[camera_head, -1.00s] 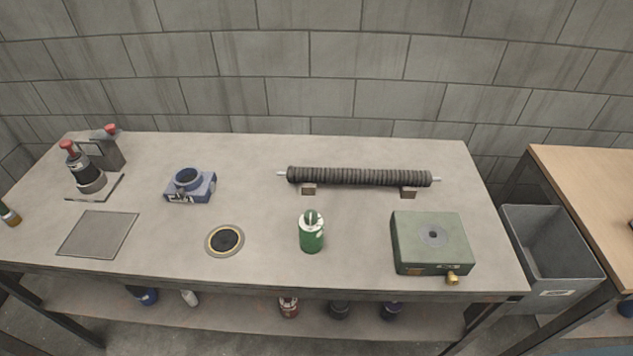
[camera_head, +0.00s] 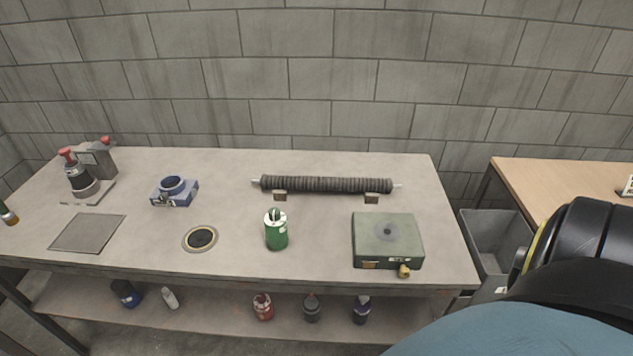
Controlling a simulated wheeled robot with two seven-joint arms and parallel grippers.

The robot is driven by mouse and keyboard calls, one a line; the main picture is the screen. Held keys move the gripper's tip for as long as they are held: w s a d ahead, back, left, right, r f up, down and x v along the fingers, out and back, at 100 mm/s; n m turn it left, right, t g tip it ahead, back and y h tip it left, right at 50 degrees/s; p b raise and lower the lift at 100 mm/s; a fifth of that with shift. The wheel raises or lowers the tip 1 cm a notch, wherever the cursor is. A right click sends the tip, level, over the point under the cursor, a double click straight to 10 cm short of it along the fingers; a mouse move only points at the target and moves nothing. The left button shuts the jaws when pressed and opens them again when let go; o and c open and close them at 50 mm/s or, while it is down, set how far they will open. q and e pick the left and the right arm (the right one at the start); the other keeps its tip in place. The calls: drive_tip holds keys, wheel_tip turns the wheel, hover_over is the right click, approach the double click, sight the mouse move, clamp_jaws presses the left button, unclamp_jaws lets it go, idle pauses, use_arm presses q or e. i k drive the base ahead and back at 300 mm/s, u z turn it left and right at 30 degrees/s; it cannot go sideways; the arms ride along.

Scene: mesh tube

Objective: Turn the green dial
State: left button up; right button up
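No part is clearly marked as a green dial. A flat green box (camera_head: 388,236) sits at the right front of the grey table, with a round grey disc (camera_head: 387,232) on top and a small brass knob (camera_head: 404,271) low on its front. A green canister (camera_head: 276,232) with a white top stands to its left. My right arm shows at the lower right, but its gripper is out of view or hidden. My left gripper is not in view.
A ribbed black tube (camera_head: 326,185) lies on two small blocks behind the canister. A blue device (camera_head: 175,191), a ring plate (camera_head: 200,239) and a red-topped device (camera_head: 82,180) are further left. A grey bin (camera_head: 490,236) stands right of the table, beside a wooden table (camera_head: 560,188).

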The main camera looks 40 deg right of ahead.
sight(274, 214)
drive_tip(key=u, duration=0.1)
drive_tip(key=k, duration=0.35)
drive_tip(key=z, duration=1)
